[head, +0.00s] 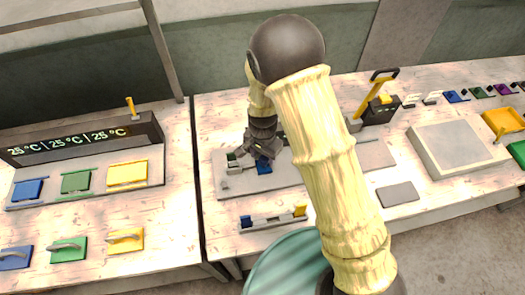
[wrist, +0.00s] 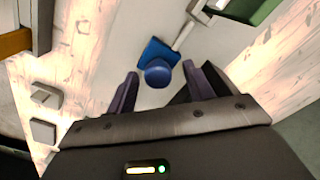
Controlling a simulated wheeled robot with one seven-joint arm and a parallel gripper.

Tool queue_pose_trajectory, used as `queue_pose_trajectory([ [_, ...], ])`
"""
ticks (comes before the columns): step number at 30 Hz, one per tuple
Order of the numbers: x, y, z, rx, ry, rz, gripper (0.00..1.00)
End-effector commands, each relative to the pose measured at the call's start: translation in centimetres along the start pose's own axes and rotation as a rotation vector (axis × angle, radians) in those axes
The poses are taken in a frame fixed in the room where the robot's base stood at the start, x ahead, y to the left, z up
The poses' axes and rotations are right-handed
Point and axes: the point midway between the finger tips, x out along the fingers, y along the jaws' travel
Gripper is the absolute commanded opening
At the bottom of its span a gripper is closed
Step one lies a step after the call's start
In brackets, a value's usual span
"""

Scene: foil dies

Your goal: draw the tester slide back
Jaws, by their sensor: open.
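The tester seems to be the long grey plate (head: 222,184) on the middle bench. A blue slide with a round knob (head: 264,168) sits on it, beneath my gripper (head: 262,152). In the wrist view the blue slide (wrist: 155,50) has a pale rod running from it toward the upper right. Its round blue knob (wrist: 158,74) appears between the two dark fingertips, with a gap on each side. My gripper is open and holds nothing. I cannot tell how far the fingertips reach down beside the knob. My arm hides part of the plate in the head view.
A small bar (head: 272,219) with blue and yellow ends lies in front of the plate. A black device with a yellow lever (head: 378,108) and a pale grey box (head: 452,145) stand to the right. A temperature display (head: 85,140) and coloured pads occupy the left bench.

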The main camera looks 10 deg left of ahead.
Motion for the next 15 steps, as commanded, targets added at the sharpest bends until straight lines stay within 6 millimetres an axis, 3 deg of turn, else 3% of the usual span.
queue_pose_trajectory([
  [7,-1.8,-0.1,0.0,-0.002,0.002,-0.003,0.52],
  [15,-6.5,-0.1,0.0,-0.002,0.003,-0.005,0.52],
])
